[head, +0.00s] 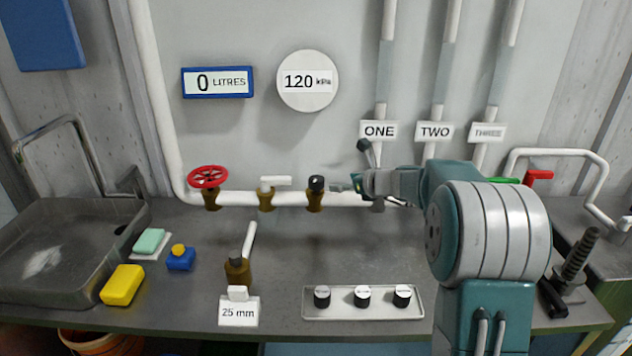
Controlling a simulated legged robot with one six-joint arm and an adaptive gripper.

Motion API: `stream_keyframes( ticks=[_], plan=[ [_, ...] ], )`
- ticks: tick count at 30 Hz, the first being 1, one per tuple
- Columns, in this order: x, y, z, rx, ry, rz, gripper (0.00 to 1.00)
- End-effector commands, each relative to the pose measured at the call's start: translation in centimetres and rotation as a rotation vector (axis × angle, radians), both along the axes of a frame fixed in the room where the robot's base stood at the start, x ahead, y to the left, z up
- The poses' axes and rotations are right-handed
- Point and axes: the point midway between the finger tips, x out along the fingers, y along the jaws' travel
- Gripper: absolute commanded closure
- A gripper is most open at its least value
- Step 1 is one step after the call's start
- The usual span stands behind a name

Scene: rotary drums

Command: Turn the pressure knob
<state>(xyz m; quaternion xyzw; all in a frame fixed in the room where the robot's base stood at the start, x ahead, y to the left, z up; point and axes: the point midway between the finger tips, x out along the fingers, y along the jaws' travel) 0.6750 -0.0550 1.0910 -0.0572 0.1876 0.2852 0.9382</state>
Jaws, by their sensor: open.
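A black knob (316,183) on a brass valve body sits on the white horizontal pipe at the back of the counter. No label on it can be read, so I cannot tell for sure that it is the pressure knob. A round white gauge (307,81) above it reads 120 kPa. My gripper (345,185) is open, just right of the black knob, with its fingers pointing left towards it. A small gap shows between fingers and knob. My arm hides part of the pipe and fittings to the right.
A red wheel valve (208,177) and a white lever valve (267,190) are left on the pipe (340,198). A lever (367,151) rises behind my gripper. A tray (310,314) of three black knobs, a 25 mm sign (239,311) and a sink (60,250) are nearer.

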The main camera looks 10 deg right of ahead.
Motion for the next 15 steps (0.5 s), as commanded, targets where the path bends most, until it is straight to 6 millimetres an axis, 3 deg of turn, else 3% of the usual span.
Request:
stream_keyframes(
  ticks=[5, 15],
  plan=[
    [1.4, 0.8, -0.8, 0.004, 0.002, -0.002, 0.0],
    [6.1, 4.1, -3.1, 0.002, 0.001, 0.0, 0.0]
  ],
)
